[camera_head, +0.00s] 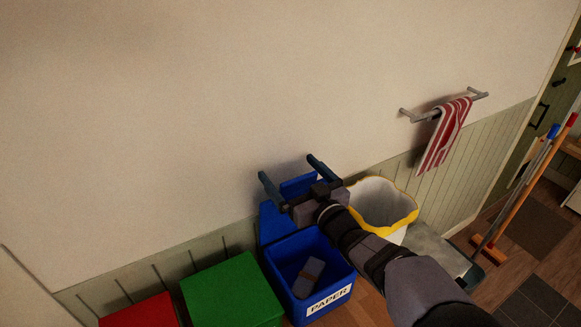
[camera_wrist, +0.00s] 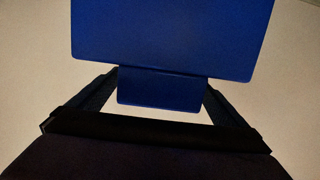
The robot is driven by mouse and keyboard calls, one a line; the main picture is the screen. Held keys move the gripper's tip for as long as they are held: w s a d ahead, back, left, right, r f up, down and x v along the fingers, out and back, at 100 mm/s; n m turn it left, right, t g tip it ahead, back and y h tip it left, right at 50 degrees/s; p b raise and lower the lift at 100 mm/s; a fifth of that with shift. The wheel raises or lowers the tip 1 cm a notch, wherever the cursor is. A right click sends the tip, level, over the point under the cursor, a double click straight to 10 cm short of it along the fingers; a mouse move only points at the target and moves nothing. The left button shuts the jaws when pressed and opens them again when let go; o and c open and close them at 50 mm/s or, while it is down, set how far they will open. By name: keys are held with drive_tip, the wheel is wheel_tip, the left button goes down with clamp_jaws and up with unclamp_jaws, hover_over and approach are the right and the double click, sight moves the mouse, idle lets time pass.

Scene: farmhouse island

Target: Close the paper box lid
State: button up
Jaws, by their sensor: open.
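The blue paper box (camera_head: 309,277) stands on the floor by the wall with a white "PAPER" label on its front. Its blue lid (camera_head: 272,222) is open and stands up at the back, against or near the wall. A pale item with a brown band (camera_head: 308,276) lies inside. My gripper (camera_head: 291,168) is open and empty, above the box by the raised lid, and hides part of it. In the wrist view the lid (camera_wrist: 172,35) fills the top middle, in line with the gap between the open fingers (camera_wrist: 160,85). Contact cannot be told.
A green box (camera_head: 232,290) and a red box (camera_head: 140,312) stand left of the paper box. A bin with a yellow rim (camera_head: 384,229) stands to the right. A striped towel (camera_head: 445,135) hangs on a wall rail (camera_head: 421,117). Brooms (camera_head: 525,190) lean at the far right.

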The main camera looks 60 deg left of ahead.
drive_tip(key=shift+a, duration=0.25)
drive_tip(key=shift+c, duration=0.4)
drive_tip(key=c, duration=1.4)
drive_tip(key=shift+f, duration=0.1)
drive_tip(key=shift+d+b, duration=0.15)
drive_tip(key=shift+b, duration=0.2)
